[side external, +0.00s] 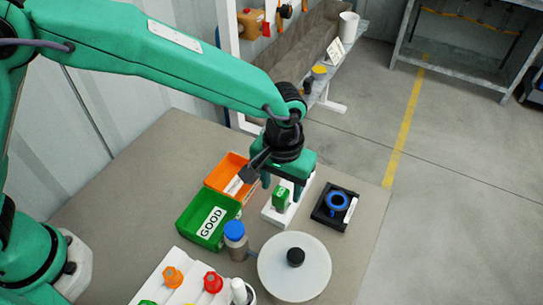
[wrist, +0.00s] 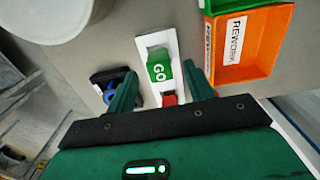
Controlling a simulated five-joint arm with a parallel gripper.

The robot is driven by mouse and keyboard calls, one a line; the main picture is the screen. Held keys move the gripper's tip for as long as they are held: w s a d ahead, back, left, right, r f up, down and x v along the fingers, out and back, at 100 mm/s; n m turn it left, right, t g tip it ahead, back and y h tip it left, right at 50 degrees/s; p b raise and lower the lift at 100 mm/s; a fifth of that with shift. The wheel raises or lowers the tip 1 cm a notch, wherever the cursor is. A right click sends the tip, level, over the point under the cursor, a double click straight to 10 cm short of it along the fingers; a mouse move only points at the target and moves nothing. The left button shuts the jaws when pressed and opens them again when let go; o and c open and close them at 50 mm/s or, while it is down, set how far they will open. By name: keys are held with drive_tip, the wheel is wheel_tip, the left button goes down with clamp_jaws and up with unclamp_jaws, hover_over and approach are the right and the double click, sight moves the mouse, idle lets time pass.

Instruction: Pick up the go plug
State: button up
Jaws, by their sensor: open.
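The go plug is a green block with a white GO label; it stands in a white holder (side external: 272,217) in the side view (side external: 281,200) and shows in the wrist view (wrist: 159,68), where the holder (wrist: 143,43) runs along it. My gripper (side external: 282,186) is open and empty, its two green fingers pointing down over the holder. In the wrist view its fingers (wrist: 160,78) lie on either side of the line to the plug, with the plug at about fingertip level in the picture. I cannot tell whether the fingers reach down beside it. A red piece (wrist: 169,99) sits in the holder nearer the wrist camera.
A green GOOD bin (side external: 209,222) and an orange REWORK bin (side external: 226,172) stand left of the holder. A black block with a blue ring (side external: 337,202) is close on the right. A round white disc (side external: 294,270), a blue-capped bottle (side external: 235,236) and a white tray (side external: 172,275) are in front.

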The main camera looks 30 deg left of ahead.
sight(281, 192)
drive_tip(key=shift+f, duration=2.25)
drive_tip(key=c, duration=1.1)
drive_tip(key=shift+r, duration=0.15)
drive_tip(key=shift+r, duration=0.55)
drive_tip(key=r, duration=0.3)
drive_tip(key=shift+s+d+r, duration=0.1)
drive_tip(key=shift+s, duration=0.2)
drive_tip(key=s+d+r, duration=0.1)
drive_tip(key=s+r, duration=0.1)
drive_tip(key=s, duration=0.1)
drive_tip(key=s+d+r, duration=0.1)
drive_tip(key=s+r, duration=0.1)
drive_tip(key=s, duration=0.2)
drive_tip(key=s+d+r, duration=0.1)
drive_tip(key=s+r, duration=0.1)
drive_tip(key=s, duration=0.1)
drive_tip(key=shift+s+r, duration=0.25)
drive_tip(key=shift+s, duration=0.1)
drive_tip(key=shift+w+d, duration=0.15)
